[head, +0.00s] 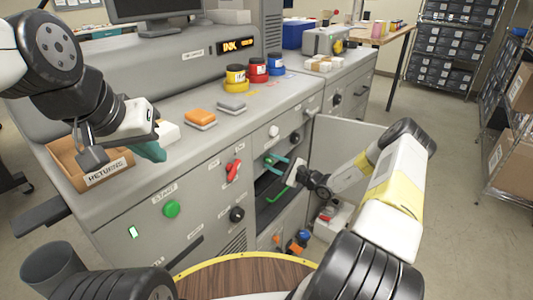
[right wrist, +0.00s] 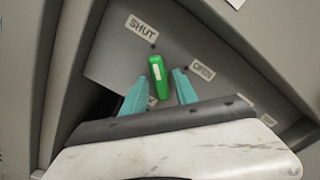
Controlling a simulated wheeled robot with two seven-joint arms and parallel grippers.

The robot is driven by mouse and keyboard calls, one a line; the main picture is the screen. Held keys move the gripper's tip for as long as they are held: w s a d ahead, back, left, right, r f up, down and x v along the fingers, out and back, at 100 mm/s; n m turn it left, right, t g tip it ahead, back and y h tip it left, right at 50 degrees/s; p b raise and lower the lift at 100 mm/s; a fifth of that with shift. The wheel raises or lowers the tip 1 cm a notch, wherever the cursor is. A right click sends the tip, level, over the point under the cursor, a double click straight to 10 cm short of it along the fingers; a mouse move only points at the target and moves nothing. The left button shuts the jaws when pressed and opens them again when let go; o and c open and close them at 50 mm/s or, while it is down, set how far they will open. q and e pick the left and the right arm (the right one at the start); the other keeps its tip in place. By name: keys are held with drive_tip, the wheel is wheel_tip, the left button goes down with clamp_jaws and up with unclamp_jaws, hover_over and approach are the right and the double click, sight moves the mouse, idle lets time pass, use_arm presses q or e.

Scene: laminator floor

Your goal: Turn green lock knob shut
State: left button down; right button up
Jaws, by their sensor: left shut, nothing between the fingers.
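The green lock knob (right wrist: 158,76), with a white stripe, is in the right wrist view on a grey plate. It points up and slightly left, between the SHUT label (right wrist: 142,27) at upper left and the OPEN label (right wrist: 202,71) at right. My right gripper (right wrist: 159,80) is open, with one teal finger on each side of the knob and a small gap on both sides. In the head view, my right gripper (head: 276,164) reaches into the open cabinet bay, and the knob is hard to make out there. My left gripper (head: 152,152) is shut and empty above the counter.
The open cabinet door (head: 345,140) stands right of the bay, near my right arm. A red knob (head: 233,170) and a green start button (head: 171,209) are on the front. A returns bin (head: 75,178) sits at left.

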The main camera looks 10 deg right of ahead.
drive_tip(key=shift+o, duration=0.5)
drive_tip(key=v, duration=0.7)
drive_tip(key=shift+s+d, duration=0.3)
